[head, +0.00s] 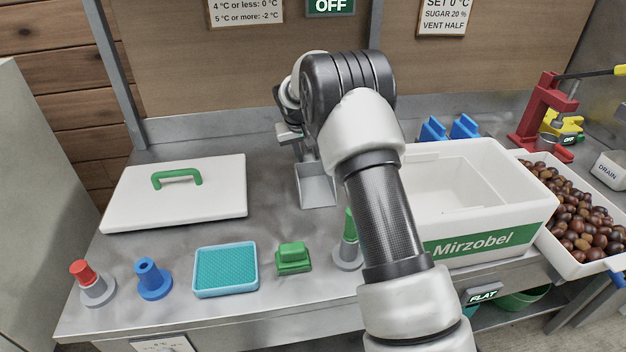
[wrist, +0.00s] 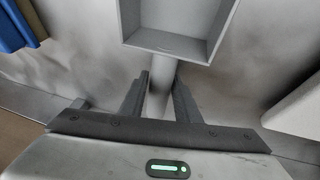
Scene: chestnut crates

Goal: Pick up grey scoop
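The grey scoop (head: 317,190) is a square, open-topped metal pan, in the head view just left of my arm at the middle of the counter. In the wrist view its pan (wrist: 176,42) is at the top centre, with the handle running down between my fingers. My gripper (wrist: 162,82) appears shut on the handle, a dark finger close against each side. In the head view my gripper (head: 297,140) is at the scoop's far end, partly hidden by my arm. I cannot tell whether the pan touches the counter.
A white lid with a green handle (head: 177,179) lies left. The white Mirzobel crate (head: 490,238) stands right, beside a crate of chestnuts (head: 548,240). Blue parts (head: 447,128) stand behind. A turquoise tray (head: 226,292), green block (head: 293,258) and several small tools line the front.

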